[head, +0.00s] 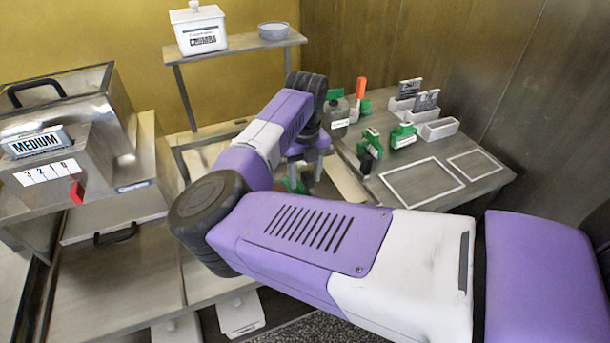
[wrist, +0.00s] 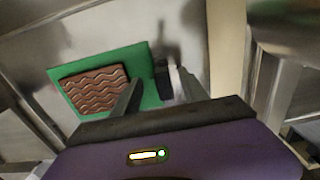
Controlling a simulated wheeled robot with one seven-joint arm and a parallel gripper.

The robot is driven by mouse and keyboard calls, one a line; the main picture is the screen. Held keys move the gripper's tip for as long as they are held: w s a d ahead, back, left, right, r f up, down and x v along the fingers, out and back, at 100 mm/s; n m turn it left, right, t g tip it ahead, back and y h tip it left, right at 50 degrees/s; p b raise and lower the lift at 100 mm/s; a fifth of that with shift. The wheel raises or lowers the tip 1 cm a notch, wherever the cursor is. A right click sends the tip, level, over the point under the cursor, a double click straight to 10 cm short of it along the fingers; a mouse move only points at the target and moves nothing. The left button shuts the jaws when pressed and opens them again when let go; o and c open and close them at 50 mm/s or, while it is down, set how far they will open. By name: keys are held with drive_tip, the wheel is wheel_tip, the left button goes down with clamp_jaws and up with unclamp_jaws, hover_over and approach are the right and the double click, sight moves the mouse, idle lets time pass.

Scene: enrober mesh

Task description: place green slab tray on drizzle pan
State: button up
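The green slab tray (wrist: 146,62) lies on a grey metal surface in the wrist view, bearing a brown slab with wavy lines (wrist: 95,88). A dark upright grip (wrist: 163,78) stands at its right side. My gripper (wrist: 159,82) is open above the tray, its fingers apart on either side of that grip; contact cannot be made out. In the head view my arm hides most of the work spot, and only a bit of green (head: 293,185) shows below my gripper (head: 305,172). I cannot pick out the drizzle pan with certainty.
A steel machine marked MEDIUM (head: 90,150) stands at left. A shelf (head: 235,47) holds a white tub (head: 199,30) and a grey bowl (head: 273,31). The right table (head: 480,190) has white-outlined rectangles, green-handled items (head: 403,136) and small bins (head: 440,129); its outlined areas are empty.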

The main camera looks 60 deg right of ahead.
drive_tip(key=shift+r, duration=0.1)
wheel_tip(320, 180, up, 12)
drive_tip(key=b, duration=0.1)
idle(0.5)
idle(0.5)
